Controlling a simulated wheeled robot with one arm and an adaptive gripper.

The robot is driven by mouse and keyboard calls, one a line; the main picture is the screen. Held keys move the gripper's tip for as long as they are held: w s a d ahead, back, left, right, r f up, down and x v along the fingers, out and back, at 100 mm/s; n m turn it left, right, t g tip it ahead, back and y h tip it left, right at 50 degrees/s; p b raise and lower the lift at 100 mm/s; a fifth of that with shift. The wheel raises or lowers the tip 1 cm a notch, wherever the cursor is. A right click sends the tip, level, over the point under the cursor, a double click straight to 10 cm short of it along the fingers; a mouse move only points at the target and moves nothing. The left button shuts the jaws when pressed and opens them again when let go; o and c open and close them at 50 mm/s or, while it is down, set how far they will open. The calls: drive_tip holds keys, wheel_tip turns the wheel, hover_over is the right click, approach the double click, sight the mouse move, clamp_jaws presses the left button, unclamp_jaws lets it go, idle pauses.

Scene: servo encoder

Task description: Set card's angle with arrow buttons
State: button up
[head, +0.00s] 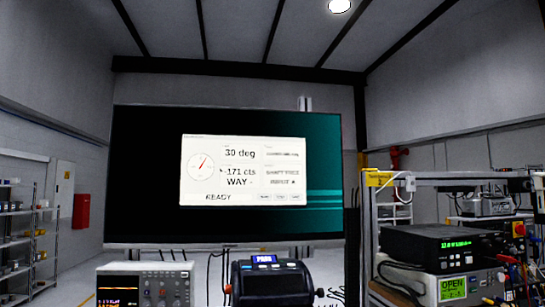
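A large dark monitor (150,170) stands ahead. A white window (243,170) on it shows a round dial (201,167) with a red needle pointing to the upper right. Beside the dial it reads "30 deg", about "-171 cts" and "WAY -", with "READY" below. The small text on its right side is too blurred to read surely. A few small grey boxes (280,197) sit at the window's lower right; their labels are unreadable. I can make out no arrow buttons. My gripper is not in view.
An oscilloscope (145,284) stands at the lower left of the monitor. A black device with a blue display (270,279) stands at bottom centre. A rack at right holds a black instrument (440,245) and a unit with a green "OPEN" display (453,288). Shelves (20,240) stand far left.

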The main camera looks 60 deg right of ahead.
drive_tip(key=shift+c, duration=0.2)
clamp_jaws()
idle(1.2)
